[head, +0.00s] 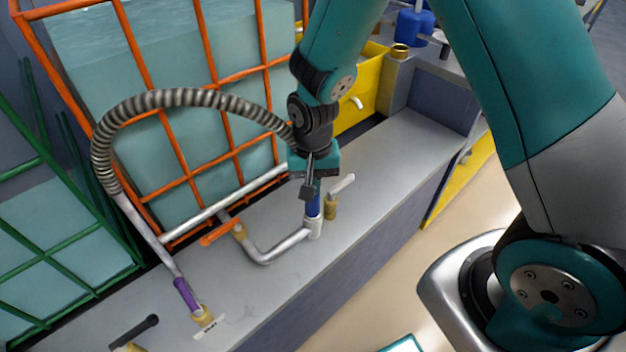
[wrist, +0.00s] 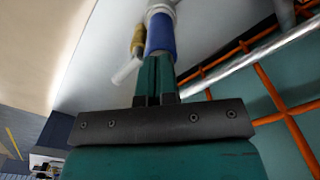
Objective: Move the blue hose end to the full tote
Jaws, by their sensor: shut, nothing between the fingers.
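The blue hose end (head: 313,206) stands upright on a light pipe elbow above the grey ledge, and it also shows in the wrist view (wrist: 160,33). A ribbed grey hose (head: 170,98) arches left from behind my gripper to a purple end (head: 186,294). My gripper (head: 309,186) is shut and empty, pointing down at the top of the blue end; contact cannot be told. Its fingers also show in the wrist view (wrist: 155,78). The orange-caged tote (head: 150,165) holds liquid close to its top. The green-caged tote (head: 55,225) at left has a lower level.
A brass fitting with a white handle (head: 342,184) stands just right of the blue end. An orange valve handle (head: 220,234) sits on the pipe at left. The purple end meets a brass fitting (head: 203,316). The ledge (head: 400,150) is clear toward the back right.

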